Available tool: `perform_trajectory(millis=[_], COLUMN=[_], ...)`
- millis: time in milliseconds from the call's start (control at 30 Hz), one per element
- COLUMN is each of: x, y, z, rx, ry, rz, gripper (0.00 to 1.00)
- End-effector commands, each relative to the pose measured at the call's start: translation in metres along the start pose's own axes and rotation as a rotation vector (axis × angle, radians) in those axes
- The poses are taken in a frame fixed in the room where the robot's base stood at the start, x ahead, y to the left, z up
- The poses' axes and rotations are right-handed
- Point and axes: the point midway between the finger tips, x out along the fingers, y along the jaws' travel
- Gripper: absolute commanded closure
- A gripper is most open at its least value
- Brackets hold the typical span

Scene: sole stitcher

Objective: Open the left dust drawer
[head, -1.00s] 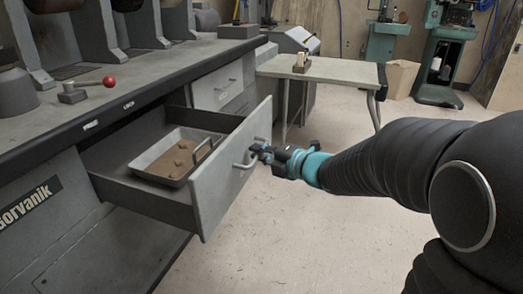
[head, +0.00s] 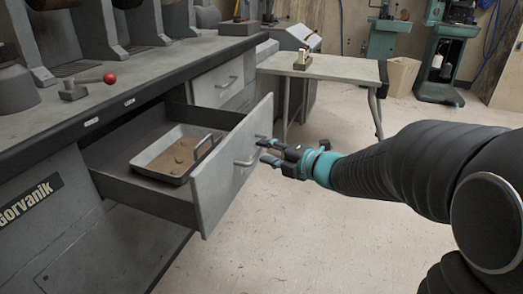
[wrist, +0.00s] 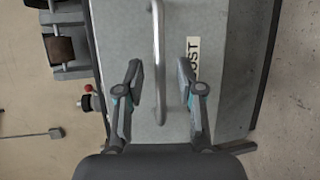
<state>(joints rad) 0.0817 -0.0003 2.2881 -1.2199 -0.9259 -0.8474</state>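The left dust drawer (head: 213,192) stands pulled well out from the grey bench in the head view. A metal tray (head: 158,172) with brown dust and a few lumps lies inside it. The bar handle (head: 243,162) on its front also shows in the wrist view (wrist: 157,35), running lengthwise. My gripper (head: 267,151) is just in front of the handle, its fingers spread. In the wrist view my gripper (wrist: 160,72) has one finger on each side of the bar's line, with clear gaps. It holds nothing. Part of a label (wrist: 193,53) shows beside the right finger.
A second, closed drawer (head: 217,85) is farther along the bench. A small side table (head: 335,68) stands beyond it. A red-knobbed lever (head: 108,79) is on the bench top. The floor (head: 300,230) right of the open drawer is clear.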

Motion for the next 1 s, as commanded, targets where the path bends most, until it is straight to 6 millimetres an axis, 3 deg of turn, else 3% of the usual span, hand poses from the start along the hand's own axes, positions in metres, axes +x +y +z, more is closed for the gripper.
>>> perform_trajectory(millis=[200,400,600,1000], x=[-0.047,-0.078,-0.092,-0.094], y=[0.000,0.000,0.000,0.000], z=[0.001,0.001,0.000,0.000], rx=[-0.001,-0.001,0.000,0.004], ry=[-0.006,-0.004,-0.001,0.000], rz=[0.000,0.000,0.000,-0.001], gripper=[0.63,0.63,0.63,0.63])
